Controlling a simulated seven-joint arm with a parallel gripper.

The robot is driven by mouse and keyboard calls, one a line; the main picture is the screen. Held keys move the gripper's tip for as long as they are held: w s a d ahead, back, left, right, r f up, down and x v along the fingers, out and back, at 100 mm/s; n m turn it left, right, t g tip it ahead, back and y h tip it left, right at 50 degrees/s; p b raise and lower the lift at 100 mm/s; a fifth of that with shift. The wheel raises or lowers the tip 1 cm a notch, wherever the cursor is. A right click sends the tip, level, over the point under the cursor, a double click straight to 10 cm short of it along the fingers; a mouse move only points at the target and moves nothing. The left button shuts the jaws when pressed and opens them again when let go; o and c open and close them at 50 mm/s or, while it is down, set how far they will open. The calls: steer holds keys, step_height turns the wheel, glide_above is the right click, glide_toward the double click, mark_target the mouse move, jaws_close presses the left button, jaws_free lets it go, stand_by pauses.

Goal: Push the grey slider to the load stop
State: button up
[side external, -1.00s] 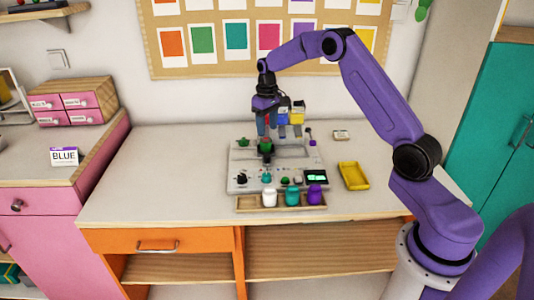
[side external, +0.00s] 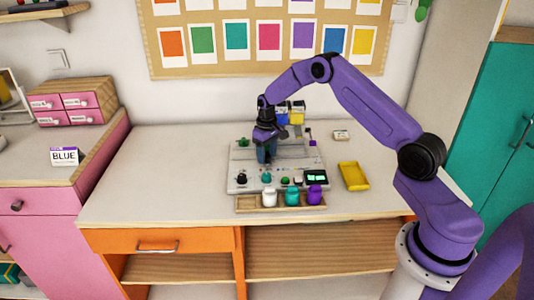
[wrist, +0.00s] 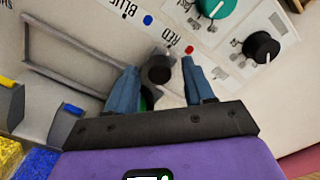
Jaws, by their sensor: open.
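My gripper (side external: 266,160) is low over the middle of the bead board (side external: 238,172). In the wrist view its two blue fingers (wrist: 160,72) are apart, one on each side of a dark grey knob (wrist: 159,69), which looks like the grip of the grey slider. I cannot tell whether the fingers touch it. A bit of green (wrist: 146,98) shows behind the knob, mostly hidden by my gripper. Grey rails (wrist: 62,73) run on the board to the left in the wrist view. No load stop marking is readable.
Blue and yellow hoppers (side external: 297,117) stand at the board's back. Teal (side external: 266,178) and black (side external: 242,179) dials sit along its front. A wooden rack (side external: 252,207) with white, teal and purple jars is in front. A yellow tray (side external: 353,176) lies right.

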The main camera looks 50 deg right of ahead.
jaws_close()
steer(key=w+a, duration=0.6)
steer(key=shift+w+a, duration=0.15)
steer(key=shift+w, duration=0.05)
jaws_free()
steer(key=shift+a, duration=0.1)
steer(key=shift+r, duration=0.1)
step_height(320, 180, up, 17)
steer(key=shift+r, duration=0.15)
stand_by(0.4)
